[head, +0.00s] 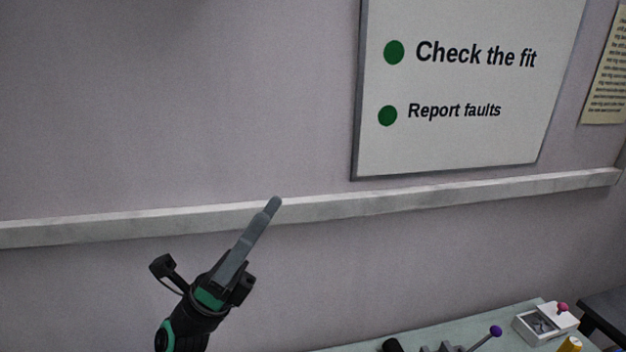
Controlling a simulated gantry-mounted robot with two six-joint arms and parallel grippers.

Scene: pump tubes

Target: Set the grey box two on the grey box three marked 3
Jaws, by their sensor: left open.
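My left gripper (272,207) is raised in front of the wall, pointing up and to the right. It is open, though its fingers line up edge-on from this side, and nothing shows between them. It is well above and to the left of the things on the table. I cannot make out the grey box two or the grey box three marked 3 in this view. My right gripper is not in view.
A green-grey table top (437,338) shows at the bottom right. On it are a white box (560,316) with a pink knob, a purple-tipped lever (486,338) and a yellow piece (571,344). A rail (420,199) runs along the wall under a sign (460,130).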

